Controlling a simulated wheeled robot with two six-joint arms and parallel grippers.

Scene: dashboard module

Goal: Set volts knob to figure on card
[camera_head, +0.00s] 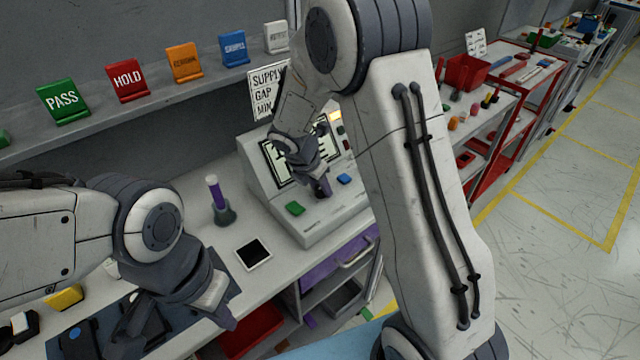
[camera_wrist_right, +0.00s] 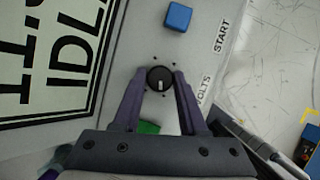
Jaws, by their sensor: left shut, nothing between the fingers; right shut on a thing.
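The volts knob (camera_wrist_right: 160,79) is a small black dial with a white mark. It sits on the grey console panel (camera_wrist_right: 130,30) near the printed word VOLTS, with dots around it. In the right wrist view the mark points down toward my palm. My right gripper (camera_wrist_right: 160,82) is shut on the knob, one finger on each side. In the head view the right gripper (camera_head: 320,186) hides the knob. The white card (camera_head: 266,90) behind the console reads SUPPLY, GAP, MIN; my right arm covers its right part, and no figure is readable. My left gripper (camera_head: 222,308) is shut and empty, over the bench front.
The console's screen (camera_wrist_right: 45,60) shows large text, partly cut off. A blue button (camera_wrist_right: 178,16) and a green button (camera_head: 295,208) flank the knob. Coloured signs (camera_head: 127,80) line the shelf.

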